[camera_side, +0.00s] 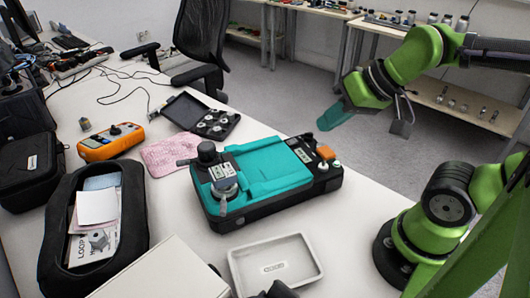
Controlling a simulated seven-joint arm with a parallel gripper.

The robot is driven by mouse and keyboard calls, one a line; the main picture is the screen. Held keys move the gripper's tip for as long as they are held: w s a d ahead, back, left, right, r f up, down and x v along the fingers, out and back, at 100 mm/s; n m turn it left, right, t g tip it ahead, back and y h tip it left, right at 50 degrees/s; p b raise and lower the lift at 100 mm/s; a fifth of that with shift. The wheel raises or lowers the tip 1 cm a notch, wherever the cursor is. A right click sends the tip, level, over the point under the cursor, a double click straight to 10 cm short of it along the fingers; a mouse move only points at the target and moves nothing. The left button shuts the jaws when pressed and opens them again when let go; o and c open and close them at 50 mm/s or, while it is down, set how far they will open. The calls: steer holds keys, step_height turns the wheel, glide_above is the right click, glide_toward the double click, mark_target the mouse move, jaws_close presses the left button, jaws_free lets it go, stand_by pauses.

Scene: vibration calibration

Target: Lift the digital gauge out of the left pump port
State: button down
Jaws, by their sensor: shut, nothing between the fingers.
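The teal and black pump (270,182) lies on the white table in the middle of the view. At its left end stands a small grey digital gauge (222,171) with a light face, at a round metal fitting, upright as far as I can tell. A black knob (207,152) rises right behind the gauge. The seat of the gauge in the port is too small to make out. My gripper (329,121), with teal fingers, is shut and empty. It hangs in the air up and to the right of the pump, well apart from the gauge.
A white tray (236,268) sits in front of the pump. A pink cloth (168,155), an orange meter (110,141) and an open black case (203,118) lie behind and left. An open black bag (60,226) stands at the left.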

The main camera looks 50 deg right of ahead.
steer(key=c, duration=1.8)
jaws_free()
steer(key=shift+c, duration=0.2)
steer(key=o, duration=1.6)
steer(key=shift+c, duration=0.2)
steer(key=shift+a, duration=0.1)
